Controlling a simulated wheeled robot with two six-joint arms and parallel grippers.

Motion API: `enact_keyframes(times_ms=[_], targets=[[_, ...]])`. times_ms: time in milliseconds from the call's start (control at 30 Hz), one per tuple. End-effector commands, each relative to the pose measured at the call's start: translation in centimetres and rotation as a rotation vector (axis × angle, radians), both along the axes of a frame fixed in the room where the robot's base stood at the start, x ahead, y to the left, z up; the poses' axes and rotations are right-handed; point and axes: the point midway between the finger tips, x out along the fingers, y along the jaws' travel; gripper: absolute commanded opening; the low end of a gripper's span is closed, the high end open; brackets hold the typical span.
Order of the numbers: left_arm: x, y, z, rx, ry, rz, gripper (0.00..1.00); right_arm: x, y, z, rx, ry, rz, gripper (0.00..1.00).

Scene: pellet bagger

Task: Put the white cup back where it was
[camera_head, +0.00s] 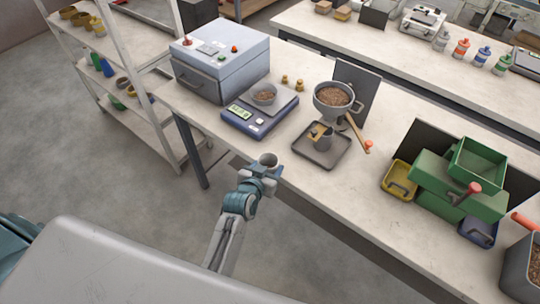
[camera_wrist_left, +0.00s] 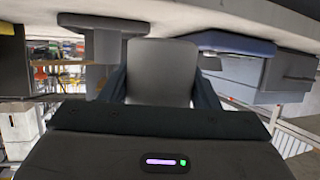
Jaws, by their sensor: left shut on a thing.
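A light grey-white cup (camera_head: 268,160) is held upright in my left gripper (camera_head: 265,171), in front of the bench's near edge, below the scale in the head view. In the left wrist view the cup (camera_wrist_left: 162,70) fills the space between the two dark fingers (camera_wrist_left: 162,90), which are shut on it. The inside of the cup cannot be made out clearly. My right gripper is not in view.
A scale (camera_head: 259,115) holds a bowl (camera_head: 264,94) of pellets. A funnel (camera_head: 333,97) of pellets stands above a dark tray (camera_head: 321,153) with a grey container. Green bins (camera_head: 460,185) stand at right. The bench front between tray and bins is clear.

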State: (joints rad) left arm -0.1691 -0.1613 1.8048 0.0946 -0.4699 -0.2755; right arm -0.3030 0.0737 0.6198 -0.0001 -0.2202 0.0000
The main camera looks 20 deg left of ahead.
Motion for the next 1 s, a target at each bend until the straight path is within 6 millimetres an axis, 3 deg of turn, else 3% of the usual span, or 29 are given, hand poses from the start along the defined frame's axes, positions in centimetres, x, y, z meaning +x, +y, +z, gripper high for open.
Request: enact_keyframes(times_ms=[33, 200, 400, 633, 1000], targets=[[1.6, 0.3, -0.8, 0.004, -0.005, -0.001, 0.31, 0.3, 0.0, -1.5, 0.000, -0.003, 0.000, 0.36], [6.1, 1.2, -1.3, 0.003, -0.004, 0.000, 0.31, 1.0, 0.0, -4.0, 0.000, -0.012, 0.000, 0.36], [9.9, 2.0, -1.4, 0.001, -0.001, 0.001, 0.31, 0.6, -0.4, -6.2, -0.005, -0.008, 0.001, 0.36], [10.9, 2.2, -1.6, 0.001, 0.002, 0.001, 0.31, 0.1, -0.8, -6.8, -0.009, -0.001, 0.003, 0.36], [10.9, 2.2, -4.9, 0.000, 0.001, 0.001, 0.31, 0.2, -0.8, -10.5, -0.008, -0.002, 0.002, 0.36]])
